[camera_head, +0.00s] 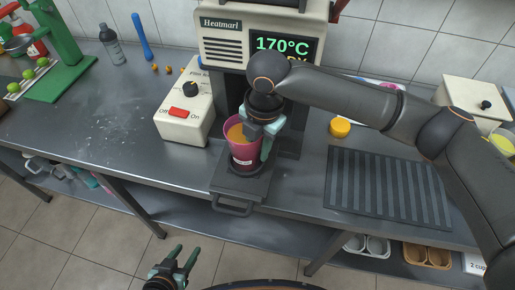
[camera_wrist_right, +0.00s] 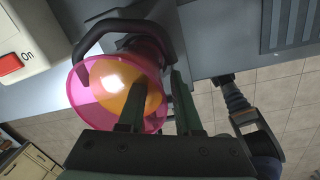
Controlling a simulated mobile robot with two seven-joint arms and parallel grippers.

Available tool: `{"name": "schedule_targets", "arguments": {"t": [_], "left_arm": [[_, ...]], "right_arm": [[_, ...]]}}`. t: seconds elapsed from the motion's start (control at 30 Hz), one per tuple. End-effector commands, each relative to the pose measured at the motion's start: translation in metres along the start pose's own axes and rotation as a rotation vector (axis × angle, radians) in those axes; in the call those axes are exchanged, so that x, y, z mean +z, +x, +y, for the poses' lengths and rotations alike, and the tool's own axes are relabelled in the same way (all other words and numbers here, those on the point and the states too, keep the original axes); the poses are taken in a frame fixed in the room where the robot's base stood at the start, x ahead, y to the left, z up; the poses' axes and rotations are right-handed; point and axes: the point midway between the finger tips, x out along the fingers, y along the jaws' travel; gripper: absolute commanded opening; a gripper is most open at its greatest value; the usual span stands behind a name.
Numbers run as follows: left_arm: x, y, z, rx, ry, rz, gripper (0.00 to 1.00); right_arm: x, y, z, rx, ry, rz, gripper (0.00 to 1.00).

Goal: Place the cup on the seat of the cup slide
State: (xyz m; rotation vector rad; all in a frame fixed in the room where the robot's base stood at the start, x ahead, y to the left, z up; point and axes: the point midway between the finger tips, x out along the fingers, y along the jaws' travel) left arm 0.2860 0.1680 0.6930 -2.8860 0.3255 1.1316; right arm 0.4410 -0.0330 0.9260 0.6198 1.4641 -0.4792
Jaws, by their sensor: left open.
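A pink cup (camera_head: 244,155) with orange contents stands upright over the dark cup slide (camera_head: 230,187) and appears to rest on its seat; the contact is partly hidden. In the right wrist view, the cup (camera_wrist_right: 88,100) is seen from above. My right gripper (camera_head: 258,140) is at the cup's right side. In the wrist view, its fingers (camera_wrist_right: 158,95) are apart, one over the cup's mouth and one outside its rim, with the wall between them. My left gripper (camera_head: 180,258) is open and empty, low in front of the counter.
The heat-seal machine (camera_head: 262,25) showing 170°C stands behind the cup. A white switch box (camera_head: 185,108) is left of it. A ribbed dark mat (camera_head: 385,187) and a yellow lid (camera_head: 340,127) lie to the right. The counter's left middle is mostly clear.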

Motion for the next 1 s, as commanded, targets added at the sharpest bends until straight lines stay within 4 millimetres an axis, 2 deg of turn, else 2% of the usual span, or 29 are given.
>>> {"name": "schedule_targets", "arguments": {"t": [0.3, 0.5, 0.7, 1.0], "left_arm": [[-0.004, -0.003, 0.000, 0.000, 0.000, 0.001, 0.50], [-0.005, -0.004, 0.000, 0.000, 0.000, 0.001, 0.50], [-0.005, -0.004, 0.000, 0.000, 0.000, 0.001, 0.50], [-0.005, -0.004, 0.000, 0.000, 0.000, 0.001, 0.50]], "right_arm": [[0.000, -0.069, 0.001, 0.005, -0.001, -0.002, 0.33], [0.000, -0.099, 0.001, 0.002, 0.001, 0.000, 0.33], [0.000, -0.110, 0.000, 0.001, 0.001, 0.000, 0.33], [0.000, -0.109, 0.000, 0.000, 0.001, 0.000, 0.33]]}}
